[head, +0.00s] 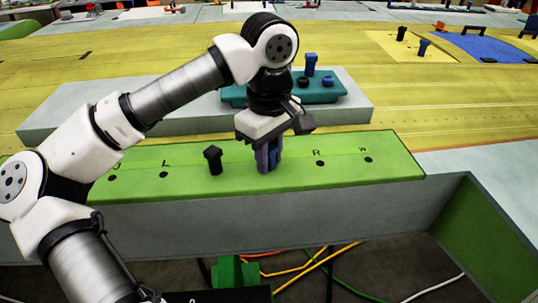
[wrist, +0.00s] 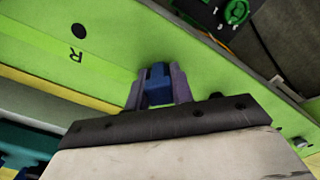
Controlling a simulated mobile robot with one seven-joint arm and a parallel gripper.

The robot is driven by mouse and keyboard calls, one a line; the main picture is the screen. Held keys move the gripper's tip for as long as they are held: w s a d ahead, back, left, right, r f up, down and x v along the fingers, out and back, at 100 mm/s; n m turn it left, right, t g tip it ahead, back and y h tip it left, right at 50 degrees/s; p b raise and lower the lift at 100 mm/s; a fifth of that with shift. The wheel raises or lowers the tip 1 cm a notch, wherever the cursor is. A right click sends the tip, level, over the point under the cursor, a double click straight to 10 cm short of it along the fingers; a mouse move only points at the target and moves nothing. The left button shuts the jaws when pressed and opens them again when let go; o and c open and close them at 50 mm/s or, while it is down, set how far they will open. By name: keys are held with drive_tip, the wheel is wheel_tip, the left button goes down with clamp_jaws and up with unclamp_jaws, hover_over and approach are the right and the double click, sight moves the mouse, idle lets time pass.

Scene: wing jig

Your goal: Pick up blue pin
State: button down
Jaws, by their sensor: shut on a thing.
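My gripper (head: 268,157) points down at the green strip on the near ledge, with its fingers shut on a blue pin (head: 273,158). In the wrist view the blue pin (wrist: 159,83) sits between the two purple-grey fingers of my gripper (wrist: 158,90). The pin's lower end is at or just above the green strip; I cannot tell whether it is still in a hole. Another blue pin (head: 311,64) stands upright on the teal block behind my gripper.
A black pin (head: 213,160) stands on the green strip (head: 390,165) left of my gripper. Dark holes with letters lie along the strip. The teal block (head: 330,92) sits on a grey slab behind. Farther back are a black pin (head: 401,34) and a blue pin (head: 424,48).

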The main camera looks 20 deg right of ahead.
drive_tip(key=shift+r, duration=0.1)
wheel_tip(320, 180, up, 20)
drive_tip(key=p, duration=0.1)
idle(0.4)
idle(0.5)
